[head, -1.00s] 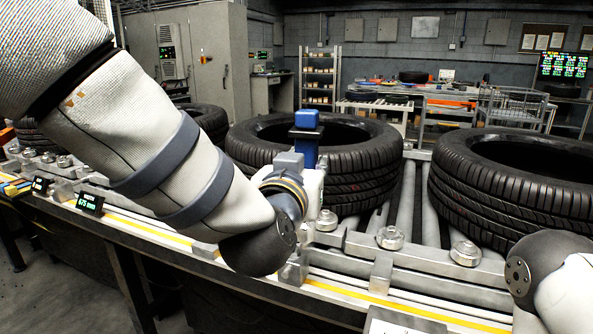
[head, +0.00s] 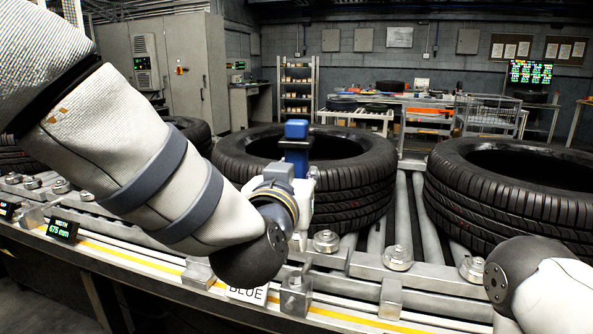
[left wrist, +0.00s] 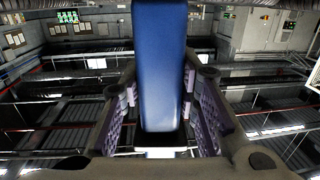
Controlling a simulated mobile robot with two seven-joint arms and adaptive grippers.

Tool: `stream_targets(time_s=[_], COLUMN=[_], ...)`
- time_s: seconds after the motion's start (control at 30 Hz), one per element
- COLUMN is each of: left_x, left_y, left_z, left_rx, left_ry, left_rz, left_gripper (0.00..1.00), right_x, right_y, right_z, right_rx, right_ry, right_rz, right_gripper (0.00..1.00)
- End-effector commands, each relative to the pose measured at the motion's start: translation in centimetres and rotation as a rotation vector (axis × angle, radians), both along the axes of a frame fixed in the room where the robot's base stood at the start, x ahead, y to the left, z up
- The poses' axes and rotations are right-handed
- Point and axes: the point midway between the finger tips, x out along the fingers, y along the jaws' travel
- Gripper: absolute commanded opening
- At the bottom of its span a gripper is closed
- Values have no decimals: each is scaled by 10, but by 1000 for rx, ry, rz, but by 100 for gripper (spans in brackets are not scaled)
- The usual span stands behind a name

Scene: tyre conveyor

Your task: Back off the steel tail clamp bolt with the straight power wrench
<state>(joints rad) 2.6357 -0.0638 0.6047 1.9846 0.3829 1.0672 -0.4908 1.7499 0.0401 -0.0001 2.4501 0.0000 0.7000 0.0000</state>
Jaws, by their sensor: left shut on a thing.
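The blue power wrench (head: 297,140) stands upright in my left gripper (head: 304,188), in front of the middle tyre. In the left wrist view the wrench's blue body (left wrist: 160,65) fills the space between the two padded fingers of the left gripper (left wrist: 165,105). The fingers are shut on it. The wrench's lower end is hidden by the gripper and arm. Small steel clamp blocks (head: 296,292) sit along the conveyor's front rail, one beside a label reading BLUE (head: 246,293). I cannot tell which carries the tail clamp bolt. My right gripper is out of view; only part of that arm shows.
The middle tyre (head: 345,205) and the right tyre (head: 515,205) lie on the conveyor rollers (head: 403,215). Round steel guide rollers (head: 397,258) line the front rail. A display reading 675 mm (head: 62,230) stands at left. Shelves and benches are behind.

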Motion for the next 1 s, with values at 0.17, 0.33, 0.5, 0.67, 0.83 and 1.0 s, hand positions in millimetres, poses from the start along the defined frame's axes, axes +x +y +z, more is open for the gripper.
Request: stream_targets(time_s=[0.17, 0.33, 0.5, 0.67, 0.83, 1.0], left_x=[0, 1, 0, 0, 0, -1], left_y=[0, 0, 0, 0, 0, 0], left_z=[-17, -32, -47, -48, -48, -46], left_rx=[0, 1, 0, -2, -1, -1], left_ry=[-1, -1, -1, -8, -7, -9], left_rz=[0, 1, 0, 0, 0, 0], left_gripper=[0, 0, 0, 0, 0, 0], right_x=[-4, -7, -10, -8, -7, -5], right_y=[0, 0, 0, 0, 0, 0], right_z=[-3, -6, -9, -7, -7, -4], right_rx=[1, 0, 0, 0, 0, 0], right_ry=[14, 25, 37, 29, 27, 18], right_rz=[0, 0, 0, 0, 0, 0], right_gripper=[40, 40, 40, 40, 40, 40])
